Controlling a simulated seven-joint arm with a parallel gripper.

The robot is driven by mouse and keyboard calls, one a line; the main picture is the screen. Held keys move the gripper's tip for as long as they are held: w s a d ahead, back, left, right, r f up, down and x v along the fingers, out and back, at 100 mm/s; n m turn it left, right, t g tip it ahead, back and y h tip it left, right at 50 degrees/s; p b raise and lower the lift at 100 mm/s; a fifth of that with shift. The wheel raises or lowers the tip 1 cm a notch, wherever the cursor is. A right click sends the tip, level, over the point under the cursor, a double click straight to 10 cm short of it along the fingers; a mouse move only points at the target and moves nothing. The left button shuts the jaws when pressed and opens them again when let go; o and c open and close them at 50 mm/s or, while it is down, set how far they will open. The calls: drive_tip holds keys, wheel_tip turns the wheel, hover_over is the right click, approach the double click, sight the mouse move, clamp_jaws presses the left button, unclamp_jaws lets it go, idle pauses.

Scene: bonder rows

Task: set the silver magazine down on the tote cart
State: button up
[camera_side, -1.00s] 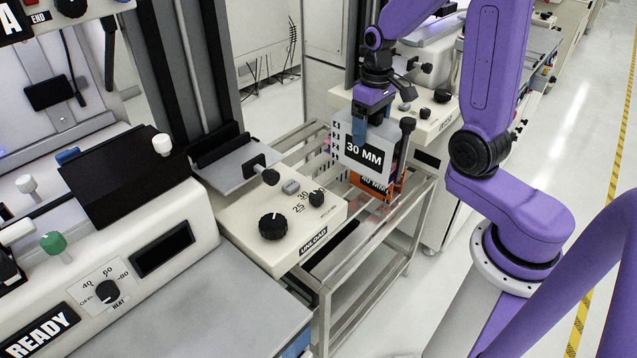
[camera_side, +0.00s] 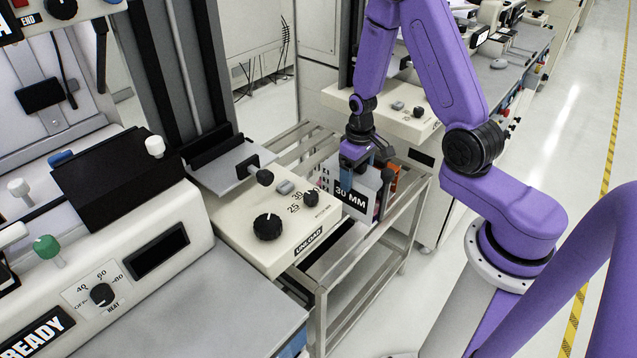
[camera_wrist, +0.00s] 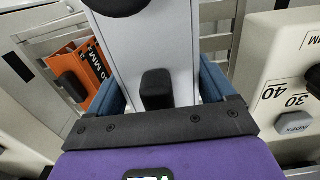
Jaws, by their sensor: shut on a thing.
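The silver magazine (camera_side: 351,201) has a black "30 MM" label and is upright in my gripper (camera_side: 354,158) in the side view. It is over the near part of the tote cart (camera_side: 388,243), a metal-framed cart. Its lower edge is partly hidden behind the unload panel, so I cannot tell whether it touches the cart. In the wrist view the silver magazine (camera_wrist: 158,50) lies between the blue fingers of my gripper (camera_wrist: 165,92), which are shut on it. An orange "40 MM" magazine (camera_wrist: 78,68) stands beside it; it also shows behind it in the side view (camera_side: 394,178).
The cream unload panel (camera_side: 270,215) with black knobs stands close to the left of the silver magazine. Another cream machine (camera_side: 385,113) is behind the cart. The cart's front rails have open room.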

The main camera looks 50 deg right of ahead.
drive_tip(key=w+f, duration=0.1)
drive_tip(key=w, duration=0.1)
drive_tip(key=w+d+f, duration=0.1)
drive_tip(key=w, duration=0.2)
drive_tip(key=w+f, duration=0.2)
drive_tip(key=w, duration=0.1)
drive_tip(key=shift+w+d, duration=0.1)
drive_tip(key=shift+d, duration=0.3)
drive_tip(key=w+f, duration=0.4)
drive_tip(key=f, duration=0.4)
drive_tip(key=shift+w+d+f, duration=0.25)
drive_tip(key=shift+d, duration=0.2)
drive_tip(key=shift+f, duration=0.1)
drive_tip(key=o, duration=1.4)
drive_tip(key=shift+o, duration=0.2)
